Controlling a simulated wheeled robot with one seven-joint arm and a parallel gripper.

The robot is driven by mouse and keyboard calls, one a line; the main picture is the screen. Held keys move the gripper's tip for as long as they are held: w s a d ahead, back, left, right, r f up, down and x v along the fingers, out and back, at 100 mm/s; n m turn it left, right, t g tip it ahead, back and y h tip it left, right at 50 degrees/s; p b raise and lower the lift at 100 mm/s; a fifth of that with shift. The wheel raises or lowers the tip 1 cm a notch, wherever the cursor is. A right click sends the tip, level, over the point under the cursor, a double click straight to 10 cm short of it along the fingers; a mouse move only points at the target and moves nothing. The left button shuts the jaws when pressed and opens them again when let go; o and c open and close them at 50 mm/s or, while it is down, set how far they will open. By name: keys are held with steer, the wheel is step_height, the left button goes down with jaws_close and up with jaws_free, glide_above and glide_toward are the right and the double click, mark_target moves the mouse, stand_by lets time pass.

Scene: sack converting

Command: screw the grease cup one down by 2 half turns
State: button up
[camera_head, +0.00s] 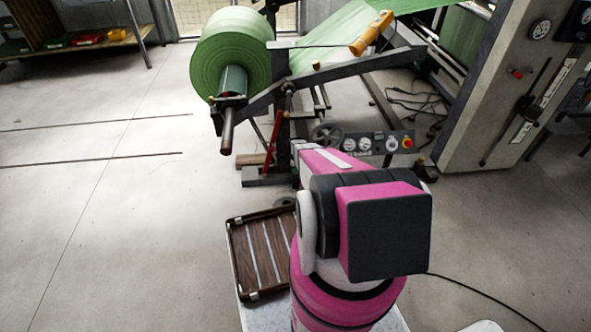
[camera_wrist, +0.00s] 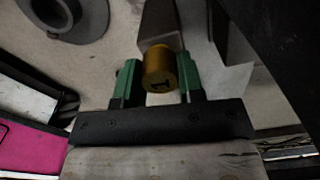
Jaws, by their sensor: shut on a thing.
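The grease cup (camera_wrist: 160,68) is a small brass-coloured cylinder with a dark mark on its face, in the middle of the wrist view. My gripper (camera_wrist: 160,76) has one green-padded finger on each side of the cup and is shut on it. Behind the cup is a grey-brown metal bar (camera_wrist: 160,22). In the head view my own arm hides the gripper, and I cannot make out the cup there.
A machine frame (camera_head: 345,72) carries a large green roll (camera_head: 230,55) with a protruding shaft. A control panel (camera_head: 375,143) with gauges sits low on it. A slatted wooden tray (camera_head: 262,252) lies left of my arm. The floor at left is mostly open.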

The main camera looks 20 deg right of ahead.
steer(key=shift+m, duration=0.5)
steer(key=o, duration=0.9)
steer(key=shift+n, duration=0.3)
